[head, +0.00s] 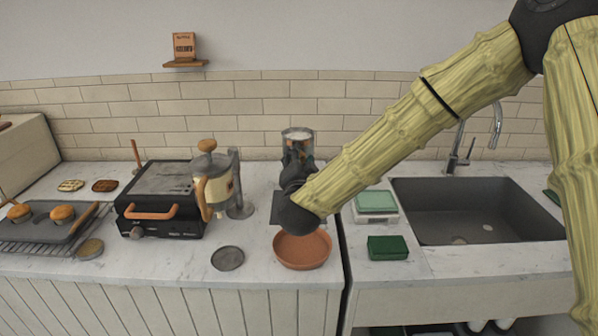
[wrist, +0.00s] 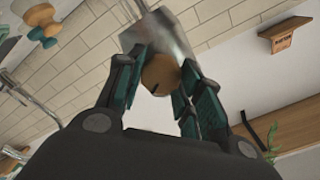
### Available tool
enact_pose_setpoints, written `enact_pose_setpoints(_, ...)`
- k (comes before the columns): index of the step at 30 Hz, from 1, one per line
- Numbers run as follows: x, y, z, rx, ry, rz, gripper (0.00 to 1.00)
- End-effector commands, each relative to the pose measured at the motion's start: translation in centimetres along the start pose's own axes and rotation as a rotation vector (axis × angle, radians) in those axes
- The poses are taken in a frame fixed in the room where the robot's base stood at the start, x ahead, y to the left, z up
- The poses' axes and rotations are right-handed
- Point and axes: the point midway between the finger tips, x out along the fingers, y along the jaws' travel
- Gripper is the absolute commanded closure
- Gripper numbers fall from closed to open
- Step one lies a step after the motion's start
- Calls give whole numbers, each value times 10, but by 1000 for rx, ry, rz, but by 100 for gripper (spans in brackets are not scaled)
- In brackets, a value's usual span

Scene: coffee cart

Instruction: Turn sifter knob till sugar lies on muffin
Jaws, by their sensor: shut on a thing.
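The sifter (head: 298,136) is a grey metal cup with white stuff at its top, upright behind my gripper (head: 295,163). In the wrist view the sifter (wrist: 160,34) is just beyond the fingers. Its round wooden knob (wrist: 160,76), with a dark mark on its face, sits between the two fingers, and my gripper is shut on it. In the head view the knob is hidden by my gripper. Two brown-topped muffins (head: 62,214) sit in a dark tin at the far left. The spot under the sifter is mostly hidden by my arm, so I cannot see a muffin or sugar there.
A terracotta dish (head: 303,250) stands at the counter's front below my wrist. A black grill (head: 161,196) and a press pot (head: 216,180) stand to the left, a scale (head: 376,205), green sponge (head: 388,247) and sink (head: 475,210) to the right. A dark disc (head: 228,258) lies in front.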

Motion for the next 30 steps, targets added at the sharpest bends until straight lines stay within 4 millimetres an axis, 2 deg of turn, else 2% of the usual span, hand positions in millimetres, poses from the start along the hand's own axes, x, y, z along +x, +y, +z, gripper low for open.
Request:
enact_pose_setpoints(3, 0, 6, 3, 112, 1, 2, 88)
enact_pose_setpoints(30, 0, 8, 5, 966, 1, 2, 88)
